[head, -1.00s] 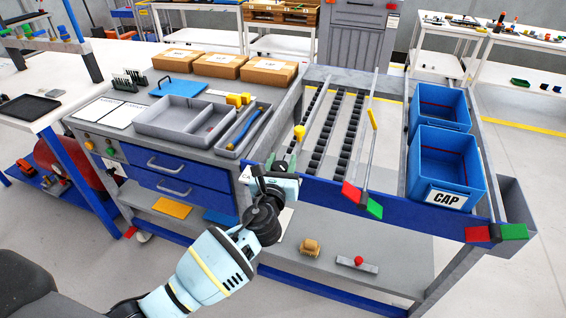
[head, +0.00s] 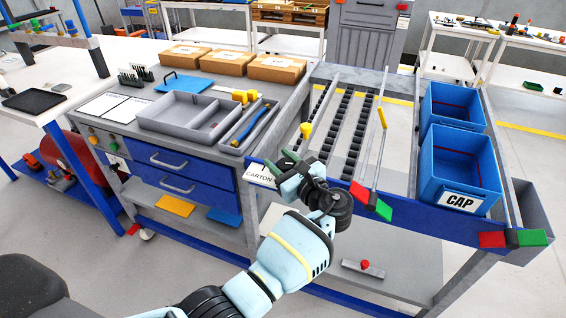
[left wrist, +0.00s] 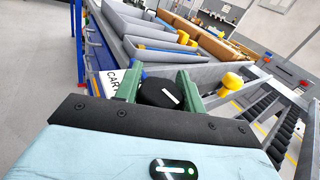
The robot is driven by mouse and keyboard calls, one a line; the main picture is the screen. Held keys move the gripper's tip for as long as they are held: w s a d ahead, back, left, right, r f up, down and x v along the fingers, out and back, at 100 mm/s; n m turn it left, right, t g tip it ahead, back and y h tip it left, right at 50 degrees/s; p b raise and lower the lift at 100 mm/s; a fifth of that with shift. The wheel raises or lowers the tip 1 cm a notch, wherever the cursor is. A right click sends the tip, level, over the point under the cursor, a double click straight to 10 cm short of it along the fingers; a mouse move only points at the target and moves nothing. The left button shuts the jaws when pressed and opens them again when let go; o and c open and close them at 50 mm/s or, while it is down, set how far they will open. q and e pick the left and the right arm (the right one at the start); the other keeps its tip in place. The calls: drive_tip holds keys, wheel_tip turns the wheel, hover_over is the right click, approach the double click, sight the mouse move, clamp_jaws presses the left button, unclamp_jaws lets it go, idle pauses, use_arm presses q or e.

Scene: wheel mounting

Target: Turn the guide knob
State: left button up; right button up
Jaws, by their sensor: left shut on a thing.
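The guide knob (left wrist: 160,92) is black with a white line on its top. It sits between the green fingers of my left gripper (left wrist: 157,85) in the left wrist view, and the gripper is shut on it. In the head view my left gripper (head: 281,162) is at the front left corner of the roller section, beside the CARTON label (head: 260,175). The knob is hidden there by the gripper. My right gripper is not in view.
Roller tracks (head: 340,130) lie behind the gripper, with yellow-tipped guide rods (head: 306,131). Blue bins (head: 458,165) stand on the right. A grey tray (head: 190,112) is on the bench to the left. A red and green marker (head: 371,201) is on the front rail.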

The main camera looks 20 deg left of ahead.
use_arm(q)
drive_tip(key=shift+n+g+y, duration=0.4)
drive_tip(key=shift+n+g, duration=0.2)
drive_tip(key=shift+g, duration=0.1)
drive_tip(key=shift+a, duration=0.1)
drive_tip(key=o, duration=0.9)
drive_tip(key=shift+o, duration=0.2)
